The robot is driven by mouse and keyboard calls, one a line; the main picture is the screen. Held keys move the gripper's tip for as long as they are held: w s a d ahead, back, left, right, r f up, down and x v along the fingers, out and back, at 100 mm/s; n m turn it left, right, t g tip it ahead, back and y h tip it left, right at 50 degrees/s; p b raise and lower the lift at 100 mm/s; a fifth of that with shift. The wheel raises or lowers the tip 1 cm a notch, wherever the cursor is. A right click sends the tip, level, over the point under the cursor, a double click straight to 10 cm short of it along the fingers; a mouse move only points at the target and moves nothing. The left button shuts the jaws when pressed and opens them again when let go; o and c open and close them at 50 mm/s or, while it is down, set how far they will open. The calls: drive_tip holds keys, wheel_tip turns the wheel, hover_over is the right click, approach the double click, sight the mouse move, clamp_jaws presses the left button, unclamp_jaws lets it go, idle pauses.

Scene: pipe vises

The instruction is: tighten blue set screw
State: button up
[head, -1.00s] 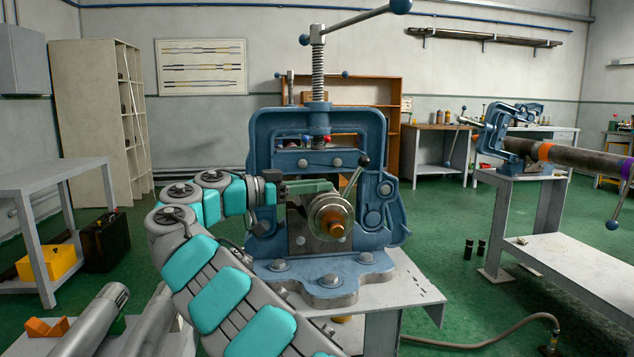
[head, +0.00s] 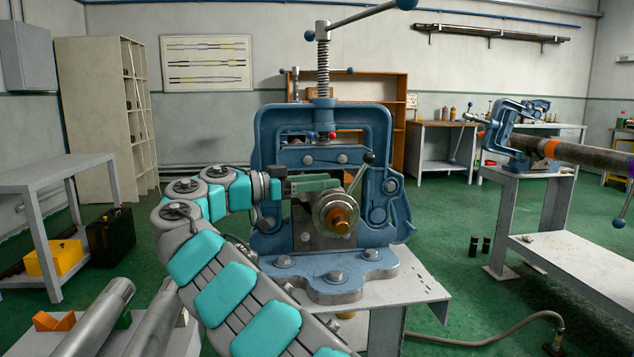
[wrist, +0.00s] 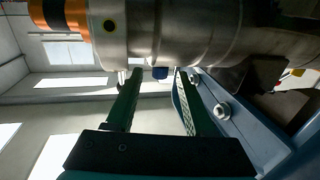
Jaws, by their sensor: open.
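The blue set screw (wrist: 160,73) shows in the wrist view as a small blue stub on the underside of the round metal collar (wrist: 190,35). My gripper (wrist: 158,82) is open, with one green finger on each side of the screw and a gap showing between the fingers. I cannot tell whether either finger touches it. In the head view my gripper (head: 326,184) reaches from the left to the collar (head: 335,212) at the front of the blue vise (head: 265,165). The screw is not clearly visible there. An orange-brown end (head: 341,222) sticks out of the collar.
A lever with a dark knob (head: 370,157) rises just right of the collar. The vise stands on a grey table (head: 420,290). Metal pipes (head: 95,318) lie at lower left. Another vise (head: 510,130) holds a pipe at right. A hose (head: 480,345) lies on the green floor.

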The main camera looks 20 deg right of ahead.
drive_tip(key=a, duration=0.7)
drive_tip(key=shift+a, duration=0.3)
idle(0.3)
drive_tip(key=shift+s, duration=0.1)
idle(0.4)
